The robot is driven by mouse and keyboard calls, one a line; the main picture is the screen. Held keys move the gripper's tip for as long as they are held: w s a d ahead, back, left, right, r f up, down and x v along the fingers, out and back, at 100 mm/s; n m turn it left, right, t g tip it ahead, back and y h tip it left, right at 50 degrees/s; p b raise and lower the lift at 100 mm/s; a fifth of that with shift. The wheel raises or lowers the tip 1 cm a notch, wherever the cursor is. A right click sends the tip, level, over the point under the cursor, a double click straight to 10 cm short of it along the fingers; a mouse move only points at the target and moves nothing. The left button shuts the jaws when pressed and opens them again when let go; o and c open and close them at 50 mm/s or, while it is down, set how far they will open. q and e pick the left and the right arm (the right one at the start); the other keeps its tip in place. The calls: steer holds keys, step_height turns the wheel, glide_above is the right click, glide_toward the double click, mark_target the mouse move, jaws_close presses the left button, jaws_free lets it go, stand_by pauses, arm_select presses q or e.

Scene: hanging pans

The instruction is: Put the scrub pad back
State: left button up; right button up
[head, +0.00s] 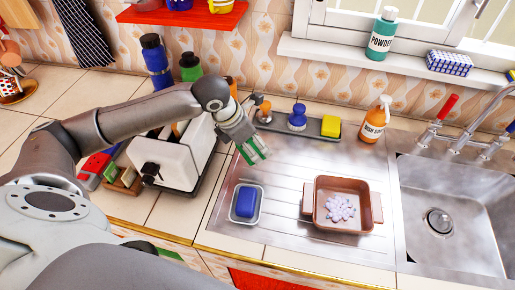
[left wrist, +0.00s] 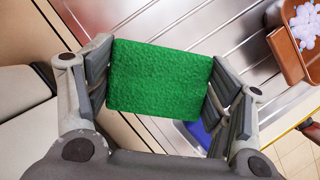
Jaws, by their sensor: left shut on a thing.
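My left gripper (head: 252,152) is shut on a green scrub pad (left wrist: 160,80), holding it between its fingers above the left part of the metal drainboard. In the head view only green slivers of the pad show between the fingers. A long grey tray (head: 273,124) lies along the tiled wall behind the gripper. It holds a dark-handled item at its left, a blue brush (head: 297,118) and a yellow sponge (head: 331,126). My right gripper is not in view.
A white toaster (head: 172,166) stands close left of the gripper. An orange soap bottle (head: 375,122) and sink (head: 470,225) are right.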

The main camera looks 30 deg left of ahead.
arm_select(q)
steer(key=w+f, duration=0.1)
steer(key=f, duration=0.1)
steer(key=w+f, duration=0.2)
steer(key=shift+w+a+p, duration=0.1)
steer(key=shift+p, duration=0.2)
step_height(320, 180, down, 3)
steer(key=shift+r+p, duration=0.1)
steer(key=shift+p, duration=0.55)
steer(key=shift+f, duration=0.25)
steer(key=o, duration=0.9)
steer(key=b+v, duration=0.1)
steer(key=v, duration=1.1)
steer(key=shift+w+a, duration=0.1)
